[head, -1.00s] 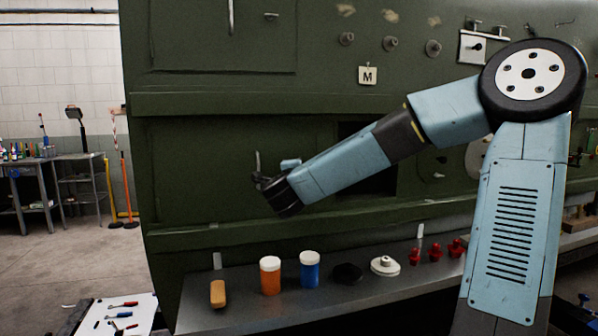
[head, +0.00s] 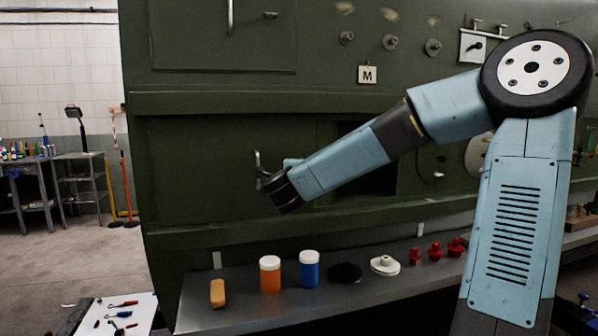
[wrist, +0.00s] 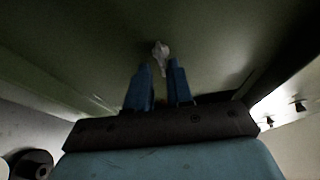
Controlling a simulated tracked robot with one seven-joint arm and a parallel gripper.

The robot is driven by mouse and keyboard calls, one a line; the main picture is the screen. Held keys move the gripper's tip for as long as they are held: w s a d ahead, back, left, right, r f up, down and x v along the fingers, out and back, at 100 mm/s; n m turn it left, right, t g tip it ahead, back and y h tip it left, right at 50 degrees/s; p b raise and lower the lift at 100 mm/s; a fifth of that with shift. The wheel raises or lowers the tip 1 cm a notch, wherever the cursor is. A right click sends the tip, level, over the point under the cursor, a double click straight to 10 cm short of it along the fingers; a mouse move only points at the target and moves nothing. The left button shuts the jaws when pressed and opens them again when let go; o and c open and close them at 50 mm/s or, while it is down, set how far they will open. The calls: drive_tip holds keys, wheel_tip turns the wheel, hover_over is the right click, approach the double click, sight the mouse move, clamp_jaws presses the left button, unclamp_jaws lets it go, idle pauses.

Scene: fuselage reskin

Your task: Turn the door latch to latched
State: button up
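A pale, narrow latch handle (wrist: 160,55) shows in the wrist view on the dark green panel, just beyond my fingertips. My gripper (wrist: 161,72) has its two blue fingers apart, with a gap between them in line with the handle's lower end. I see no clear contact. In the head view my gripper (head: 264,178) is at the green lower panel, beside an upright grey piece (head: 257,160) that looks like the same handle. The gripper's dark body hides its lower part. Whether the latch is latched cannot be told.
The green fuselage side (head: 200,170) has a ledge above and below my gripper and a dark opening (head: 377,180) behind my forearm. A grey shelf (head: 240,310) below holds an orange jar (head: 270,274), a blue jar (head: 309,269) and red parts (head: 435,251).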

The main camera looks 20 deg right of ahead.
drive_tip(key=shift+o, duration=0.7)
drive_tip(key=shift+a+r, duration=0.1)
drive_tip(key=shift+s, duration=0.1)
drive_tip(key=v, duration=1.3)
drive_tip(key=shift+s, duration=0.25)
drive_tip(key=shift+a, duration=0.1)
drive_tip(key=shift+w, duration=0.1)
